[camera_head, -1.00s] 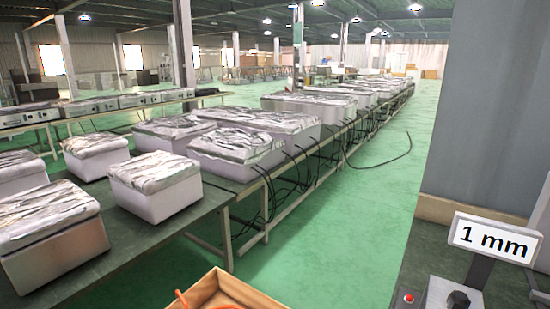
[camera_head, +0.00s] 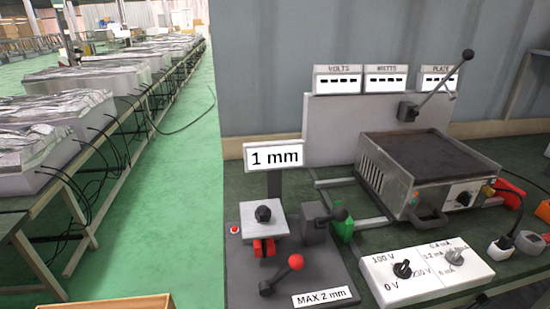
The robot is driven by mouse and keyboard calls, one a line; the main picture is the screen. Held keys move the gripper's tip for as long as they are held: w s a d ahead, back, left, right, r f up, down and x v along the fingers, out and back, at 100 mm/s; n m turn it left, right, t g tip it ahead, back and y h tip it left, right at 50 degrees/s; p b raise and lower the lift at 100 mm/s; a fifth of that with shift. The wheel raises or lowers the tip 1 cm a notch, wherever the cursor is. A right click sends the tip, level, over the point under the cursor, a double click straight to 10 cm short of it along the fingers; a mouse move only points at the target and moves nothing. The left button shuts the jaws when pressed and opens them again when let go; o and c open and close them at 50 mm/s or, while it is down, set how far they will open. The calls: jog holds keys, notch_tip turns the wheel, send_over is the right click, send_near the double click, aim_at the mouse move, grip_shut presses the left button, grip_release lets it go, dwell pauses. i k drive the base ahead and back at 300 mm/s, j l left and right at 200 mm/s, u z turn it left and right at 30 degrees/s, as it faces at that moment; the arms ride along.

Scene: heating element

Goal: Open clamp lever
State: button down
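No lever in view is labelled as the clamp lever, so I cannot tell which one it is. A dark lever with a red ball knob (camera_head: 295,262) lies at a slant on the grey base plate (camera_head: 243,288) at the front. A short black-knobbed lever on a dark block (camera_head: 318,222) is behind it on the right. A long grey lever with a black knob (camera_head: 445,83) slants up to the right from the back panel (camera_head: 335,125). My gripper is not in view.
A "1 mm" sign (camera_head: 274,156) stands behind the grey base plate. The hot plate device (camera_head: 430,165) and a white box with dials (camera_head: 425,275) are on the right of the bench. Cables and plugs lie at the far right.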

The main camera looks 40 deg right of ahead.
aim_at(297, 262)
jog(key=k+l, duration=0.1)
jog(key=k, duration=0.4)
jog(key=k+l+z, duration=0.15)
jog(key=k, duration=0.3)
jog(key=i+l+u, duration=0.2)
jog(key=i+l, duration=0.2)
jog(key=l, duration=0.25)
